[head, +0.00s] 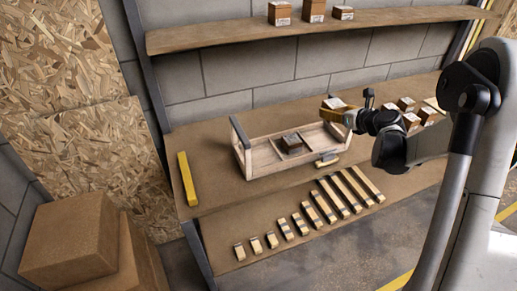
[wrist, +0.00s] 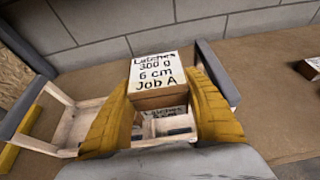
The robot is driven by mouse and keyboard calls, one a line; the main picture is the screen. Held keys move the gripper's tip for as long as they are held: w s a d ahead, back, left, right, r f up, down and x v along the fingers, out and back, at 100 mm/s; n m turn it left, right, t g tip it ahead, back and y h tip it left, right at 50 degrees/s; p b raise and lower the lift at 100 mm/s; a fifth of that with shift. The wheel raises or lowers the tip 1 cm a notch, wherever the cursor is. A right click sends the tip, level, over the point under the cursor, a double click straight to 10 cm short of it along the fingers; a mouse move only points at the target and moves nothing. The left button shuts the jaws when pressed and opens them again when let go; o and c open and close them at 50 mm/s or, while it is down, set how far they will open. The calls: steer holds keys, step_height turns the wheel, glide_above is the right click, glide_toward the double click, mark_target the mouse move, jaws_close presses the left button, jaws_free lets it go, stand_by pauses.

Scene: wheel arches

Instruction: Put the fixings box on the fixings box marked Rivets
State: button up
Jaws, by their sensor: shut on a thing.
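My gripper (head: 336,112) is shut on a small cardboard fixings box (wrist: 157,80), with one yellow finger on each side. The box's white top label reads "Latches 300 g 6 cm Job A". The held box also shows in the head view (head: 334,103), above the bench near the right end of a wooden tray (head: 262,166). No label reading Rivets can be made out. Several other fixings boxes (head: 406,103) stand on the bench at the right, their labels too small to read.
The wooden tray has grey ends and holds a dark block-like thing (head: 291,141). Three boxes (head: 313,11) stand on the upper shelf (head: 220,37). A yellow bar (head: 187,179) lies at the bench's left. Several yellow-and-wood bars (head: 325,200) line the lower shelf.

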steer(key=b, duration=0.5)
glide_above(292, 139)
step_height(292, 139, down, 8)
steer(key=shift+r, duration=0.25)
step_height(292, 139, down, 4)
steer(key=shift+f+b, duration=0.1)
steer(key=shift+b, duration=1.1)
steer(key=shift+r, duration=0.2)
steer(key=shift+f, duration=0.15)
steer(key=o, duration=1.4)
